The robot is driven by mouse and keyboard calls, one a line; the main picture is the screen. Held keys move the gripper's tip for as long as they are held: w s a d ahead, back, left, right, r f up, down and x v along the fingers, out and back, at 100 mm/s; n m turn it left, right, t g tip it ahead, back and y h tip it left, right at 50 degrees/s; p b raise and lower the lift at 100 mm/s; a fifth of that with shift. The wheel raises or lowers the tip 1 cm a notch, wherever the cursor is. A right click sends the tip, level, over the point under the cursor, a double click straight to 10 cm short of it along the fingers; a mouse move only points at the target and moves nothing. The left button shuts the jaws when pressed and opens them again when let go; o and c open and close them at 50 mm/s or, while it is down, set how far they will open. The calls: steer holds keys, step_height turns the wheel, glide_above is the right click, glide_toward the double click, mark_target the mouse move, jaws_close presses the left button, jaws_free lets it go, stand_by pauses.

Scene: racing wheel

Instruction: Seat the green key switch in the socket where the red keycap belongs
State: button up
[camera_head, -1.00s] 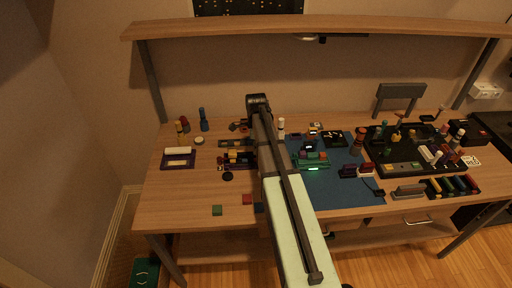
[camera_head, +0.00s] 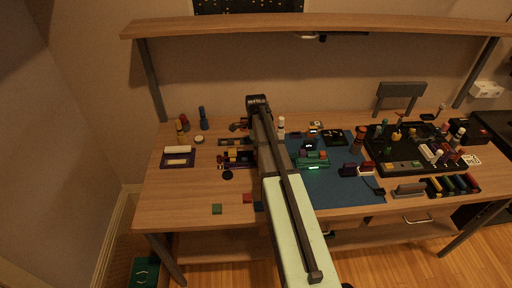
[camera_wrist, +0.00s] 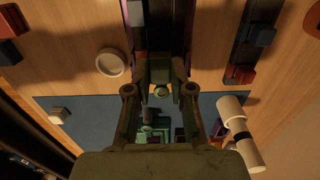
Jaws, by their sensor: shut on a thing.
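In the wrist view my gripper (camera_wrist: 161,88) is shut on a small greenish piece (camera_wrist: 161,91), of which only a rounded end shows between the fingertips. I cannot tell for sure that it is the green key switch. In the head view my arm hides the gripper. A green base with coloured blocks and a glowing green strip (camera_head: 313,166) stands on the blue mat. A small red block (camera_head: 247,198) and a green block (camera_head: 217,209) lie near the table's front edge. I cannot make out which socket belongs to the red keycap.
The blue mat (camera_head: 335,190) covers the middle of the table. A black tray (camera_head: 378,160) crowded with small parts is at right. A purple tray (camera_head: 178,163) is at left. A white-and-black cylinder (camera_wrist: 238,130) lies close to the gripper's right in the wrist view.

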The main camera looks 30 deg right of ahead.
steer(key=shift+f, duration=0.65)
steer(key=o, duration=0.9)
steer(key=shift+r, duration=0.1)
step_height(320, 180, up, 12)
